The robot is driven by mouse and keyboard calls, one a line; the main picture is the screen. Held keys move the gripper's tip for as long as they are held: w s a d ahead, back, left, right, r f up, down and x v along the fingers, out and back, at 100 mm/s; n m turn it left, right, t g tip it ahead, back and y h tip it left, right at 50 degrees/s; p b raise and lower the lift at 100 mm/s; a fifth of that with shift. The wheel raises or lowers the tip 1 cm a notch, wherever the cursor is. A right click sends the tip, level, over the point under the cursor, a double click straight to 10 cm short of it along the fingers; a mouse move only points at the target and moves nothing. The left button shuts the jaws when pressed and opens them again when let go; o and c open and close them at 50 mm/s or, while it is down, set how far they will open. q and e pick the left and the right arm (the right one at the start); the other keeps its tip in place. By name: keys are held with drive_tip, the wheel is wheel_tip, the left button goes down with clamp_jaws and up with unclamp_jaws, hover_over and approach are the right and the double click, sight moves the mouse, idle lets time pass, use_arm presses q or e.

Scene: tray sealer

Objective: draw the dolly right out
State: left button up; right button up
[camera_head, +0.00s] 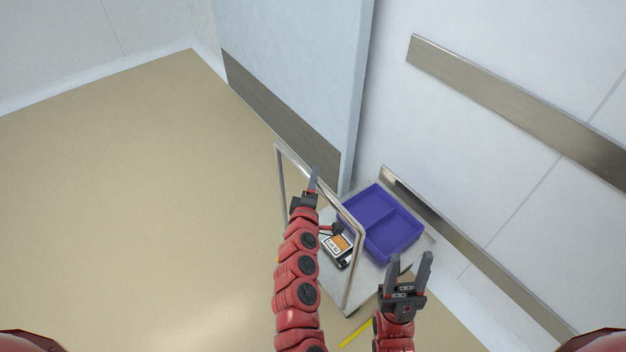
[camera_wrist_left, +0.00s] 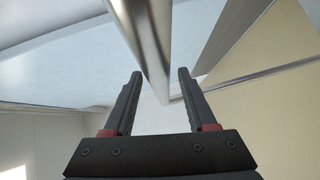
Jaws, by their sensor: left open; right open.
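The dolly is a flat metal cart with an upright tubular handle (camera_head: 350,285). Its deck (camera_head: 415,243) stands between a pale blue panel and the wall. My left gripper (camera_head: 314,180) is open at the handle's top bar. In the left wrist view the bar (camera_wrist_left: 148,40) runs between the two open fingers (camera_wrist_left: 160,75), with gaps on both sides; whether it lies fully within their reach I cannot tell. My right gripper (camera_head: 411,262) is open and empty, in front of the deck's near edge. My left arm hides part of the handle and deck.
A purple two-compartment tray (camera_head: 418,240) and a dark box with an orange label (camera_head: 338,244) sit on the deck. The pale blue panel (camera_head: 300,60) stands behind, and the railed wall (camera_head: 520,110) is at right. A yellow floor strip (camera_head: 354,334) lies in front. Floor at left is clear.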

use_arm(q)
drive_tip(key=shift+w, duration=0.1)
drive_tip(key=shift+c, duration=0.4)
clamp_jaws()
drive_tip(key=shift+f, duration=0.1)
idle(1.0)
